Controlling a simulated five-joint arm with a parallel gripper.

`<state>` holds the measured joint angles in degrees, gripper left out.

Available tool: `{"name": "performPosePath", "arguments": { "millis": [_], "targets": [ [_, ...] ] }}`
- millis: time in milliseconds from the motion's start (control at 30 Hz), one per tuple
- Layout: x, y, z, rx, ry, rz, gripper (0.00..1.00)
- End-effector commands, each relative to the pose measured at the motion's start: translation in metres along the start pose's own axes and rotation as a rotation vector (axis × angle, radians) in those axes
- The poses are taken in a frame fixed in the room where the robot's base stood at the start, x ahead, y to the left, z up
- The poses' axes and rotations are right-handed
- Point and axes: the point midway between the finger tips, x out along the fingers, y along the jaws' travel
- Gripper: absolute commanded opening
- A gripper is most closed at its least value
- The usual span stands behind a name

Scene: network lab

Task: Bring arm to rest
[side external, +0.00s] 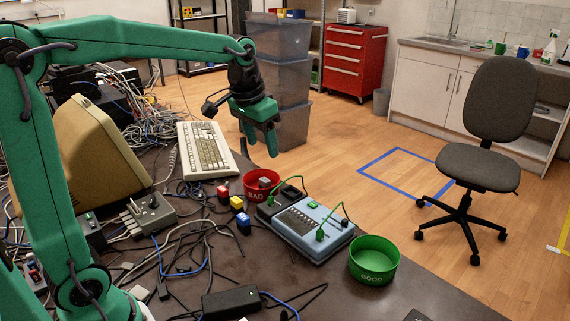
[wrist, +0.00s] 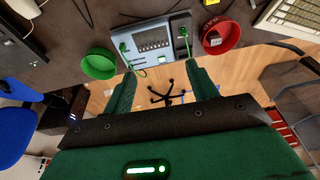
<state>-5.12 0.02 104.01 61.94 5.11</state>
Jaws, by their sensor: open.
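My gripper (side external: 261,138) is green and hangs from my raised arm above the table, over the area behind the red bowl. In the wrist view my gripper (wrist: 163,90) shows two green fingers spread apart with nothing between them. It touches nothing that I can see. The red bowl (side external: 261,193), marked BAD, holds a small block and also shows in the wrist view (wrist: 221,35). The green bowl (side external: 373,268), marked GOOD, stands at the right and looks empty; it also shows in the wrist view (wrist: 99,64).
A blue-grey tester (side external: 303,226) with green leads sits between the bowls. Red, yellow and blue small blocks (side external: 237,203) lie left of it among loose cables. A keyboard (side external: 205,150), an old monitor (side external: 98,148) and a power brick (side external: 231,302) crowd the table. Stacked grey bins (side external: 281,80) stand behind.

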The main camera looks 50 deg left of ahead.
Motion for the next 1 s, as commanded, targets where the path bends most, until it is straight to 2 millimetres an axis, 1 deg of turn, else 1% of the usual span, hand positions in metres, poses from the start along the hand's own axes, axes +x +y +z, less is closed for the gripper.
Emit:
{"name": "performPosePath", "arguments": {
  "millis": [167, 300, 500, 633, 800, 1000],
  "targets": [
    [-0.013, 0.007, 0.023, 0.0, 0.034, 0.0, 0.58],
    [-0.022, 0.013, 0.049, 0.001, 0.067, 0.001, 0.58],
    [-0.03, 0.021, 0.088, -0.001, 0.117, 0.004, 0.58],
    [-0.032, 0.026, 0.113, -0.001, 0.148, 0.007, 0.58],
    [-0.029, 0.031, 0.146, -0.002, 0.189, 0.012, 0.58],
    [-0.022, 0.035, 0.176, -0.003, 0.229, 0.018, 0.58]
  ]
}}
